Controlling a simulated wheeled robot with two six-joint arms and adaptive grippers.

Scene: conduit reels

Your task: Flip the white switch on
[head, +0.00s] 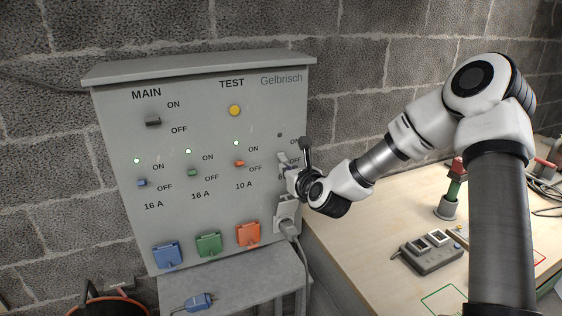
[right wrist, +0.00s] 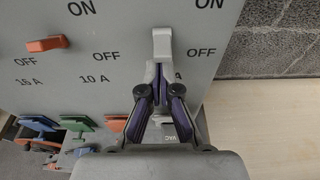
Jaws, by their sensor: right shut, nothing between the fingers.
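The white switch (head: 283,158) is at the right end of the lower switch row on the grey panel (head: 200,230). It also shows in the right wrist view (right wrist: 162,44), between an ON and an OFF label. The small lamp (head: 280,135) above it is dark. My right gripper (head: 287,173) is shut and empty, just below the switch at the panel face. In the right wrist view its fingertips (right wrist: 160,78) meet right under the switch; I cannot tell whether they touch it. The gripper hides part of the labels. My left gripper is not in view.
Blue (head: 142,183), green (head: 192,172) and red (head: 239,163) switches stand to the left, under lit green lamps. A plug (head: 287,225) with a cable sits below my gripper. A wooden bench (head: 350,238) at the right holds a grey device (head: 431,252).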

